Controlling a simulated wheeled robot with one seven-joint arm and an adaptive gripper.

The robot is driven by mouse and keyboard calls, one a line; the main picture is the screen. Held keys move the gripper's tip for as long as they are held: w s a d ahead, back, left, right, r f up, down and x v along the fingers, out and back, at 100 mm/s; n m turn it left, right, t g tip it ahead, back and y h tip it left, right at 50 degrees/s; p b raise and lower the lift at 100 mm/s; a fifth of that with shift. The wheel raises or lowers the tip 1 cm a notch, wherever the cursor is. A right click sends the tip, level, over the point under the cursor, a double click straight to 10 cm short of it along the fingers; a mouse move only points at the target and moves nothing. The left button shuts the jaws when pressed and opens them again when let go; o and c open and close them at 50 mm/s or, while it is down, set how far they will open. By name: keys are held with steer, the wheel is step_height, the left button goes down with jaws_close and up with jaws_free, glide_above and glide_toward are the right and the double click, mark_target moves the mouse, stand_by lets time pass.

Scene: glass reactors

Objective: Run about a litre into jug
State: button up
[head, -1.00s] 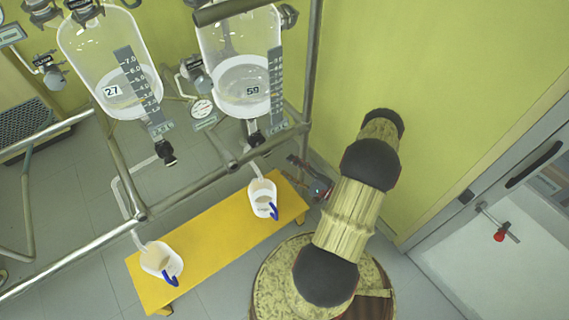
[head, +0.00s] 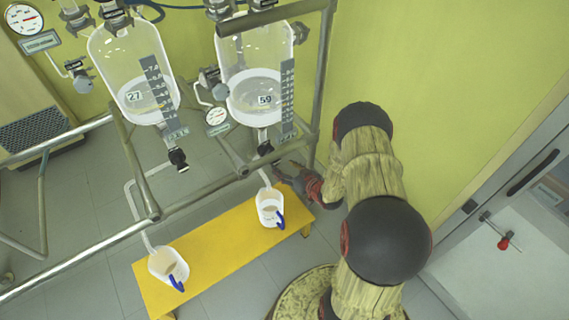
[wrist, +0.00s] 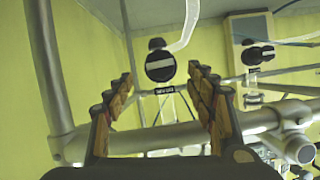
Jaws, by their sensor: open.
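Two glass reactors hang on the frame, one labelled 27 (head: 135,75) on the left and one labelled 59 (head: 255,65) on the right, each holding pale liquid. Black outlet valves sit below them, the left valve (head: 178,158) and the right valve (head: 265,148). A left jug (head: 165,265) and a right jug (head: 268,208), both white with blue handles, stand beneath pale tubes. My gripper (head: 285,172) is just right of and below the right valve, apart from it. In the wrist view my gripper (wrist: 160,90) is open and empty, with a round black knob (wrist: 160,66) beyond its fingertips.
The jugs stand on a yellow bench (head: 210,250). Metal frame tubes (head: 138,165) run close around the valves, and a thick tube (wrist: 45,70) passes left of my gripper. A second black valve (wrist: 257,55) shows farther right in the wrist view. A yellow-green wall is behind.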

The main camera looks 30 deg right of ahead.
mark_target(276, 163)
steer(key=b+x, duration=0.3)
steer(key=x, duration=0.3)
steer(key=shift+w+f, duration=0.1)
steer(key=shift+f, duration=0.1)
steer(key=shift+x, duration=0.75)
steer(key=shift+w+r, duration=0.1)
steer(key=shift+r, duration=0.05)
steer(key=c, duration=0.3)
steer(key=c, duration=0.9)
